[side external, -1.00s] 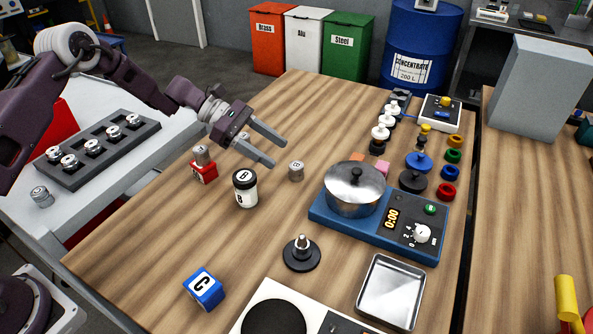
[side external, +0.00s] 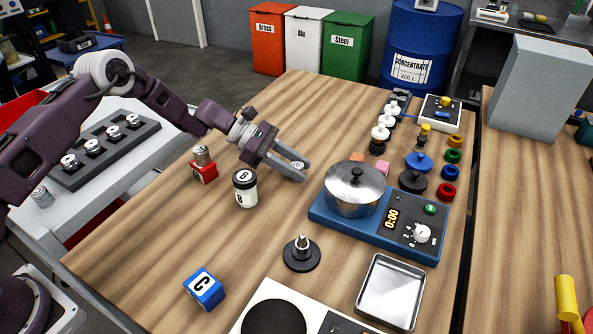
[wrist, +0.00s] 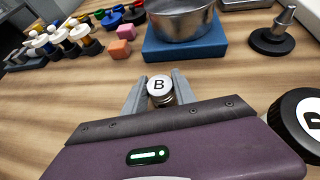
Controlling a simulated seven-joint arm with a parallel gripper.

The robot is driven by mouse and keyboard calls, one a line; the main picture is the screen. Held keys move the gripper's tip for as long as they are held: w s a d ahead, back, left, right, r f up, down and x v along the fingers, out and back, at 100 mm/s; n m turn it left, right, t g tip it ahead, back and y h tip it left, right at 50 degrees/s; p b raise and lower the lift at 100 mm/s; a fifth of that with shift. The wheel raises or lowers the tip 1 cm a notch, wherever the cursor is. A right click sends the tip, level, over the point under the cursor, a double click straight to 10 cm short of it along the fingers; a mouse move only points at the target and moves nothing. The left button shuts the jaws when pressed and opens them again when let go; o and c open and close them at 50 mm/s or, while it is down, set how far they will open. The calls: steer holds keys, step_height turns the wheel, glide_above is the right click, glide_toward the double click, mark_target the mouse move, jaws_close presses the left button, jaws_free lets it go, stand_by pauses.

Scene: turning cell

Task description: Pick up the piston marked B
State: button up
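In the wrist view the piston (wrist: 158,86) is between the two fingers of my gripper (wrist: 159,92). A finger is on each side of it, with narrow gaps visible, so the fingers look open around it. In the side view my gripper (side external: 296,164) reaches down low over the table, and its fingers partly hide the piston.
Pink and orange cubes (wrist: 121,40) lie beyond the fingers.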

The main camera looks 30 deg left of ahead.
jaws_close()
steer(key=shift+r, duration=0.15)
